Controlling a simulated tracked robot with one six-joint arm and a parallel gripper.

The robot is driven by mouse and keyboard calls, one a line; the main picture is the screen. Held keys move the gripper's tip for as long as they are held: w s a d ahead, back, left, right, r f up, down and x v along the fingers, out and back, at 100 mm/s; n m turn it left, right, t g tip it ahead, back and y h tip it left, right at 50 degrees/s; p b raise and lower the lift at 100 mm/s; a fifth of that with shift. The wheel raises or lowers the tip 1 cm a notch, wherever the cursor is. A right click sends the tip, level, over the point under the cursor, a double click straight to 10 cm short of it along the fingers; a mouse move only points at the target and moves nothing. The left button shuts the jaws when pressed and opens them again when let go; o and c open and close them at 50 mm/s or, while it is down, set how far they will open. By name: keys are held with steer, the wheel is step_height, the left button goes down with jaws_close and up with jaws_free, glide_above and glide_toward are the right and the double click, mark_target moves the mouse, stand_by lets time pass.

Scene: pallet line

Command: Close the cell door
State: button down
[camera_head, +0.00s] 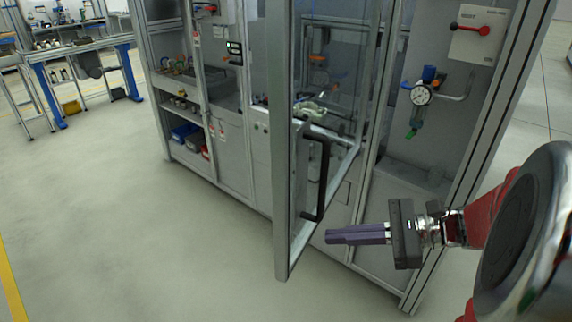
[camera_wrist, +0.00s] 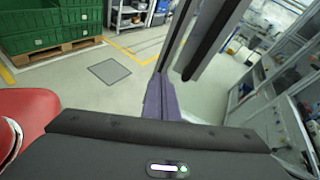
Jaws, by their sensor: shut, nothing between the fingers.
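The cell door (camera_head: 281,180) is a clear panel in a grey metal frame. It stands open, swung out from the cell toward me. Its black bar handle (camera_head: 323,178) is upright on the door face. My gripper (camera_head: 329,237) has purple fingers, shut and empty, pointing left just below and right of the handle's lower end. I cannot tell whether it touches the door. In the wrist view the shut fingers (camera_wrist: 160,84) point at the door frame (camera_wrist: 184,40), with the dark handle (camera_wrist: 208,42) just right of them.
The cell's right post (camera_head: 480,130) and a panel with a pressure gauge (camera_head: 421,94) stand beside my arm. A blue-legged workbench (camera_head: 82,47) is at the far left. Green crates (camera_wrist: 50,25) on a pallet show in the wrist view. The floor left of the door is clear.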

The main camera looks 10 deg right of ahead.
mark_target(302, 189)
steer(key=w+d+r+m+t, duration=0.1)
steer(key=d+r+m+t, duration=0.1)
steer(key=d+m+t, duration=0.3)
steer(key=d, duration=0.4)
steer(key=shift+w+r+y, duration=0.3)
steer(key=shift+y, duration=0.1)
steer(key=shift+x, duration=7.05)
steer(key=shift+w+r, duration=0.1)
steer(key=shift+w, duration=0.05)
